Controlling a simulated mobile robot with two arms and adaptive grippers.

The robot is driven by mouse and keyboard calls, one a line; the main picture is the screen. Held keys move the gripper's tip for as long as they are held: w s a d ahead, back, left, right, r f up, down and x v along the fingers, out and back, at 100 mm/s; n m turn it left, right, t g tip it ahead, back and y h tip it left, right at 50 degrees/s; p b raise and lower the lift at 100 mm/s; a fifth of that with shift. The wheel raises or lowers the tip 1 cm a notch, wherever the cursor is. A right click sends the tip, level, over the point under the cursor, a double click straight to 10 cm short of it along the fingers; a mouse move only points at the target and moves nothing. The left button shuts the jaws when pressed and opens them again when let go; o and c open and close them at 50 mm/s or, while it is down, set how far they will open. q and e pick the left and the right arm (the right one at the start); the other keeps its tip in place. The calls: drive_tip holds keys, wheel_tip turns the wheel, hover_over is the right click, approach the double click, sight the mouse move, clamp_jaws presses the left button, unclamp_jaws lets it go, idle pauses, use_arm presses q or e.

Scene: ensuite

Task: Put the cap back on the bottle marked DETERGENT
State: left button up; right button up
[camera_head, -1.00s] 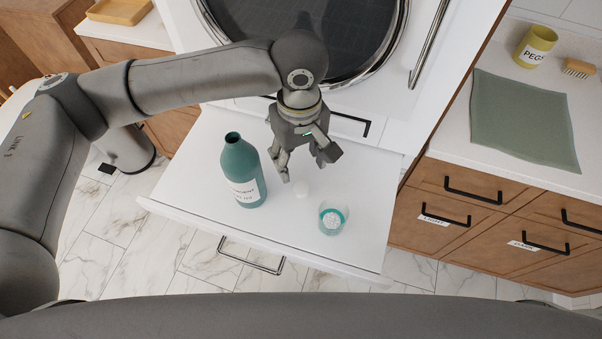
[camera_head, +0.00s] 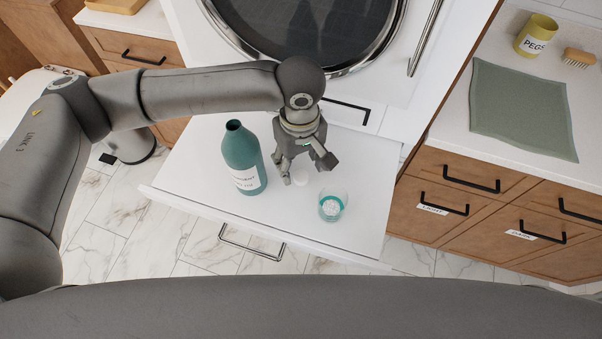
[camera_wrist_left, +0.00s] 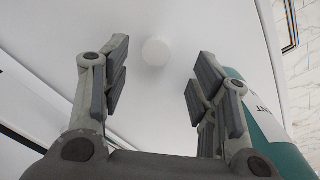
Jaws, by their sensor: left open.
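The teal bottle (camera_head: 241,158) stands upright and uncapped, its dark mouth showing, on the white pull-out surface. Its white label is only partly legible; part of it also shows on the bottle in the left wrist view (camera_wrist_left: 276,145). A small white round cap (camera_head: 301,179) lies on the surface to the right of the bottle. In the left wrist view the cap (camera_wrist_left: 156,52) sits between and beyond the fingertips. My left gripper (camera_head: 303,174) is open and empty, pointing down close above the cap. My right gripper is not in view.
A clear cup with a teal band and white contents (camera_head: 331,207) stands just right of the cap. The white surface (camera_head: 195,170) has free room left of the bottle. A yellow PEGS pot (camera_head: 535,38), brush (camera_head: 579,57) and green cloth (camera_head: 520,108) lie on the right counter.

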sight(301, 175)
use_arm(q)
drive_tip(key=f, duration=0.3)
drive_tip(key=f+p, duration=0.1)
drive_tip(key=f, duration=0.1)
drive_tip(key=shift+w+d+f, duration=0.1)
drive_tip(key=shift+w, duration=0.15)
drive_tip(key=c, duration=0.8)
drive_tip(key=shift+o, duration=0.2)
